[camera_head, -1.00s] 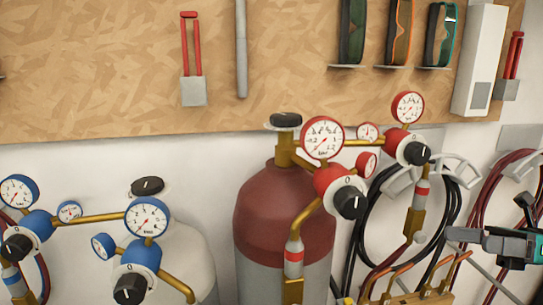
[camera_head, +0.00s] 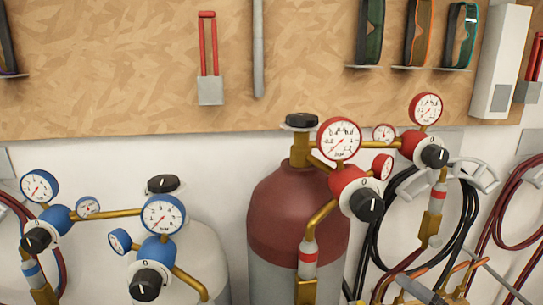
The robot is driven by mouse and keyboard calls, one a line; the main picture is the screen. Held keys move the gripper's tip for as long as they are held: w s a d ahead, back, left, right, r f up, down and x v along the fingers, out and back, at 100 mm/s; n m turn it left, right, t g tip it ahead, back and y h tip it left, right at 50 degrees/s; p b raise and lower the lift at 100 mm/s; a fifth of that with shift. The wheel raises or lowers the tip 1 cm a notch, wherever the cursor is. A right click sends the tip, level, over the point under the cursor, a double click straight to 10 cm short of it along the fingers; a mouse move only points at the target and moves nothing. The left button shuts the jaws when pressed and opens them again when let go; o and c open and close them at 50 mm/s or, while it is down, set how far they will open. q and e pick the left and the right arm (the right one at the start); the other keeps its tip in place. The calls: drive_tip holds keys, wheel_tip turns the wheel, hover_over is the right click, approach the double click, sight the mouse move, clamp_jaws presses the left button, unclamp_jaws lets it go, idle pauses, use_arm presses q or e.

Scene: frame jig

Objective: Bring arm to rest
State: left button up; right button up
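Neither of my grippers shows in the head view, and no part of either arm can be made out. Whether they are open or shut is hidden from me. The view is filled by a wall with gas equipment. A dark red gas cylinder (camera_head: 297,215) with a black top knob stands in the middle. A white cylinder (camera_head: 205,250) stands at the lower left.
Red regulators (camera_head: 349,187) and blue regulators (camera_head: 157,248) with gauges stick out near the cylinders. Black hoses (camera_head: 466,220) and red hoses (camera_head: 497,215) hang at the right. Copper-coloured torch parts (camera_head: 410,286) show at the bottom right. A wooden board (camera_head: 130,70) holds goggles (camera_head: 420,32).

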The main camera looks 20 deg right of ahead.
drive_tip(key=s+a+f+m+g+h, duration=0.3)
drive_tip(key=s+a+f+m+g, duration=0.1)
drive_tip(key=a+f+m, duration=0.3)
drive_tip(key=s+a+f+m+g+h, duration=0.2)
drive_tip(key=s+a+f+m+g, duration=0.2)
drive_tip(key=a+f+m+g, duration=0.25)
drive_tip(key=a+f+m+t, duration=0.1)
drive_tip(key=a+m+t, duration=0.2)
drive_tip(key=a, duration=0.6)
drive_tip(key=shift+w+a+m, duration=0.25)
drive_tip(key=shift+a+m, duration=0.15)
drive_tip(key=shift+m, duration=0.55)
